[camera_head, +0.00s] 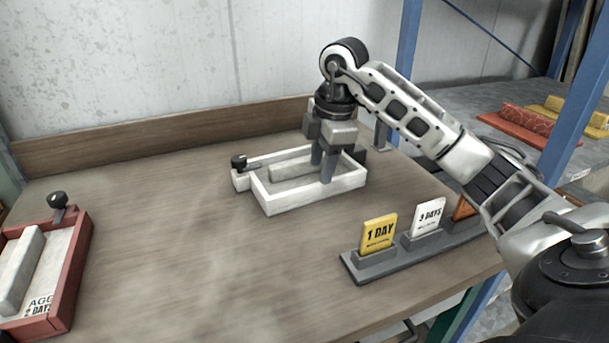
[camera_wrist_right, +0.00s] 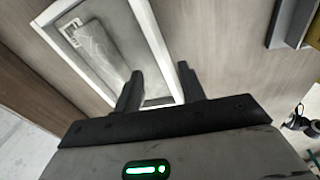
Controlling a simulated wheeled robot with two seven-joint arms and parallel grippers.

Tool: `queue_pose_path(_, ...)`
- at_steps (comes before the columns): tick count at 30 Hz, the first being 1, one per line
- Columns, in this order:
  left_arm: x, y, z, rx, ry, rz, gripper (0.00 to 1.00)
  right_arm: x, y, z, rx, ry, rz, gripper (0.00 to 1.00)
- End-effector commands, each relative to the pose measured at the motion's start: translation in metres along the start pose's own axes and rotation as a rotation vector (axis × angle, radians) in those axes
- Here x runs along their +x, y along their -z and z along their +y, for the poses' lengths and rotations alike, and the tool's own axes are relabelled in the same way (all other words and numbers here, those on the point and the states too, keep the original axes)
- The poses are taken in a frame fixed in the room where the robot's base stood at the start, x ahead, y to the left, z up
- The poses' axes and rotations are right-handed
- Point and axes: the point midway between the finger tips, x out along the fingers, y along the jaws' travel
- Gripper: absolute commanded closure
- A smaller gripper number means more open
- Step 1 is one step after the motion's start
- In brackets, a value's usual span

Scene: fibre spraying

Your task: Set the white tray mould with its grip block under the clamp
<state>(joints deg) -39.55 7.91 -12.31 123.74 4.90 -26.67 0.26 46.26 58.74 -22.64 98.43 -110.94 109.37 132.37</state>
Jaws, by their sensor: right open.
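The white tray mould (camera_head: 318,198) lies on the table in the middle of the head view. A long pale grip block (camera_head: 290,170) lies inside it; the wrist view also shows the block (camera_wrist_right: 95,48) and the tray rim (camera_wrist_right: 152,40). A clamp with a black knob (camera_head: 239,162) stands at the tray's left rear corner; I cannot tell whether it touches the tray. My right gripper (camera_head: 324,166) points down at the tray's right end, its fingers open and apart. In the wrist view the fingers (camera_wrist_right: 160,80) appear on either side of a tray wall. My left gripper is out of view.
A red tray (camera_head: 67,275) with a block and a black knob stands at the left. A grey holder (camera_head: 390,268) carries a yellow "1 DAY" card (camera_head: 379,233), a white "3 DAYS" card (camera_head: 427,216) and a partly hidden orange one. The table's front middle is clear.

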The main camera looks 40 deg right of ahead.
Motion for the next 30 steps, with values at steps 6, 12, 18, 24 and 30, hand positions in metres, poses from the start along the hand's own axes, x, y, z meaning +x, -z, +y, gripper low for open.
queue_pose_path(6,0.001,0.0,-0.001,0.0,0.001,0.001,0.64,0.034,-0.001,-0.004,0.001,0.004,-0.001,0.6)
queue_pose_path(12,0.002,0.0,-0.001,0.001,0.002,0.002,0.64,0.044,-0.001,-0.004,-0.001,0.001,0.0,0.6)
queue_pose_path(18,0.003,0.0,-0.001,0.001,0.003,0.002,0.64,0.044,-0.001,-0.004,-0.001,0.001,0.0,0.71)
queue_pose_path(24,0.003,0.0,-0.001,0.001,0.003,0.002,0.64,0.044,-0.001,-0.004,0.0,0.001,-0.001,1.0)
queue_pose_path(30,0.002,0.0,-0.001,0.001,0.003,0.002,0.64,0.041,-0.001,-0.002,0.0,-0.009,0.002,1.0)
